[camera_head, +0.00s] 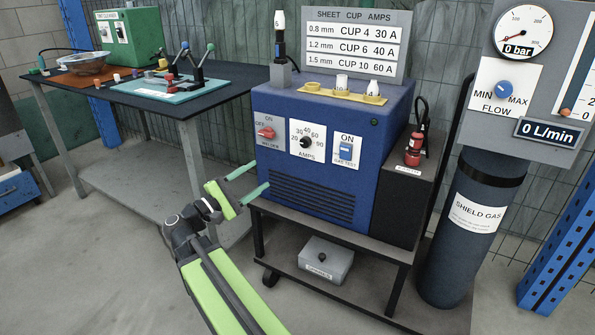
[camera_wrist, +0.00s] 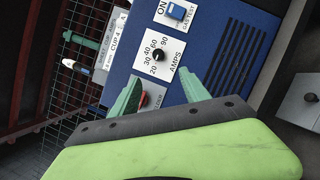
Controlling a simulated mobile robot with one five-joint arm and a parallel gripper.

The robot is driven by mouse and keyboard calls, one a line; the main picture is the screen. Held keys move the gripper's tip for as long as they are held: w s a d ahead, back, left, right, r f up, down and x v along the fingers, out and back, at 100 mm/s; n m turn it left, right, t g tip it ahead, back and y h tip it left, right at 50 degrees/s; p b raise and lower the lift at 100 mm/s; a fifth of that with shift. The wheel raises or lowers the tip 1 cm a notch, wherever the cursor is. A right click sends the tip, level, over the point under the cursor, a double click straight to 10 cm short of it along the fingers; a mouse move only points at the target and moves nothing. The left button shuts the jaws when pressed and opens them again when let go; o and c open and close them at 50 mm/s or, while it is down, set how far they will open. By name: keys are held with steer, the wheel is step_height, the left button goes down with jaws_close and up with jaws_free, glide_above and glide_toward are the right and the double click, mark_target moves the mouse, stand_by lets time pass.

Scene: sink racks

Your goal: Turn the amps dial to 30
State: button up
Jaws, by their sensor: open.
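The amps dial is a small black knob (camera_head: 306,142) on a white plate marked 20 to 90, on the front of the blue welder (camera_head: 330,185). In the wrist view the dial (camera_wrist: 157,55) sits beyond the fingertips, with its scale readable. The pointer setting is too small to tell. My gripper (camera_head: 262,174) is open and empty, below and left of the dial in the head view. In the wrist view its two green fingers (camera_wrist: 160,76) are spread, apart from the dial. The left finger partly covers the red welder switch.
The red welder switch (camera_head: 266,132) is left of the dial, and the blue gas test switch (camera_head: 346,150) is right. A chart (camera_head: 357,42) above lists 0.8 mm, CUP 4, 30 A. A workbench (camera_head: 150,100) stands left; a shield gas cylinder (camera_head: 470,230) stands right.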

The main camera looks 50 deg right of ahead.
mark_target(304, 144)
steer(key=p+x, duration=0.4)
steer(key=x, duration=1.3)
steer(key=shift+d+r, duration=0.15)
steer(key=shift+d, duration=0.05)
